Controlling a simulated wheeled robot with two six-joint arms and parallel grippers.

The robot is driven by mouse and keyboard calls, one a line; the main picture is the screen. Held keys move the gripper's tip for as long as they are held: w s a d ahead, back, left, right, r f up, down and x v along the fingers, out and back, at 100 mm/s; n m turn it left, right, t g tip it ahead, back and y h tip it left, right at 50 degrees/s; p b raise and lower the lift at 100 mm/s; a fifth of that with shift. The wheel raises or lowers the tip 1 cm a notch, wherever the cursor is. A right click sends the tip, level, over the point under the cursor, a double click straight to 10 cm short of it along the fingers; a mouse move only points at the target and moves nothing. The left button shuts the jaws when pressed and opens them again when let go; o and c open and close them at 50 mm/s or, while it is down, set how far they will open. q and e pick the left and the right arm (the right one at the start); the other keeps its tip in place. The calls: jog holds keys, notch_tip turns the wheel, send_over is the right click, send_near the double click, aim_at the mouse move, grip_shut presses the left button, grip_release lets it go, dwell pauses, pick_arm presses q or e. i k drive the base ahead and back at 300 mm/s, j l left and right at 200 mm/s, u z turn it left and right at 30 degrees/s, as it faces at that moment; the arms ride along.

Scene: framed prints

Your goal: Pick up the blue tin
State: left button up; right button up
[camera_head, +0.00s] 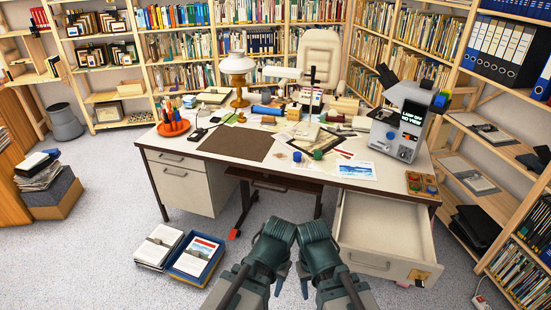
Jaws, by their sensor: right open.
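A blue, rounded object (267,110) lies on the desk top (215,139), right of the lamp. It is the best match for the blue tin, but it is too small to be sure. A smaller blue item (297,156) sits nearer the desk's front edge, beside a green one. My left gripper (272,243) and my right gripper (320,245) are side by side at the bottom centre, in front of the desk and well short of both blue items. The right one is open. The left one's fingers cannot be made out.
An open drawer (385,222) juts out at the desk's right front. A lamp (238,75), an orange pen holder (173,127) and a grey machine (400,118) stand on the cluttered desk. A blue tray (197,258) lies on the floor. Bookshelves surround the desk.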

aim_at(297, 155)
jog(key=i+j+z, duration=0.1)
jog(key=z, duration=0.7)
jog(key=i+j+z, duration=0.1)
jog(key=j+z, duration=0.15)
jog(key=i+j+z, duration=0.1)
jog(key=j+z, duration=0.15)
jog(key=j, duration=0.2)
jog(key=j+z, duration=0.25)
jog(key=i+j, duration=0.1)
jog(key=j, duration=0.6)
jog(key=i+j+z, duration=0.15)
jog(key=j, duration=0.5)
